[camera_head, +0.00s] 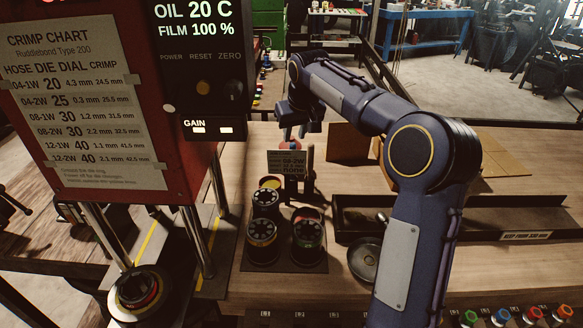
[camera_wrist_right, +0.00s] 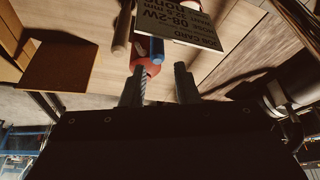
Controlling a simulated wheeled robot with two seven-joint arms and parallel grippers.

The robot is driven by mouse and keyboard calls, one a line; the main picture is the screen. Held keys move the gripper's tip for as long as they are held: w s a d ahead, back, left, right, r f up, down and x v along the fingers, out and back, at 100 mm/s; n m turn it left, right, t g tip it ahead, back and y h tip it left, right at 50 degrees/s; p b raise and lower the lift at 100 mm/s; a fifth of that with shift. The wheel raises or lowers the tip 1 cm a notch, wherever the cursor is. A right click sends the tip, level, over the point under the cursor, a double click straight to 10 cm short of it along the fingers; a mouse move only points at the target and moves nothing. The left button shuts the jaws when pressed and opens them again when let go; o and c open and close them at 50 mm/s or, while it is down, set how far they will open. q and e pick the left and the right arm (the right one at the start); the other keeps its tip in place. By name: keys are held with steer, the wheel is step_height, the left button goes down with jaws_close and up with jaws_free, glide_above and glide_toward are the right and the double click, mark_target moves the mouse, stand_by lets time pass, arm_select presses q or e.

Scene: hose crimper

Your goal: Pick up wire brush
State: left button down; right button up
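My right gripper (camera_wrist_right: 158,80) is open, with its two dark fingers apart in the right wrist view. Near the left finger is a grey spiral-ridged rod (camera_wrist_right: 142,82), close to a blue rod (camera_wrist_right: 157,50) and a red round piece (camera_wrist_right: 150,66). A brown rod (camera_wrist_right: 122,30) stands to their left. I cannot tell for sure which of these is the wire brush. In the head view the right gripper (camera_head: 298,122) is small and dark, beyond the job card (camera_head: 287,162), and its fingertips are hard to make out. My left gripper is not in view.
The crimper (camera_head: 90,100) with its chart and display stands at left. Several ringed dies (camera_head: 264,203) sit on a dark plate in front of the card. A long dark tray (camera_head: 450,218) and a round dish (camera_head: 366,262) lie to the right. Bare wooden bench (camera_head: 335,275) shows between.

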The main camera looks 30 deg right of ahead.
mark_target(293, 144)
steer(key=p+x, duration=0.1)
steer(key=x, duration=0.5)
steer(key=shift+w+d+f+p, duration=0.1)
steer(key=shift+d+f+p, duration=0.1)
steer(key=shift+f+p, duration=0.2)
jaws_close()
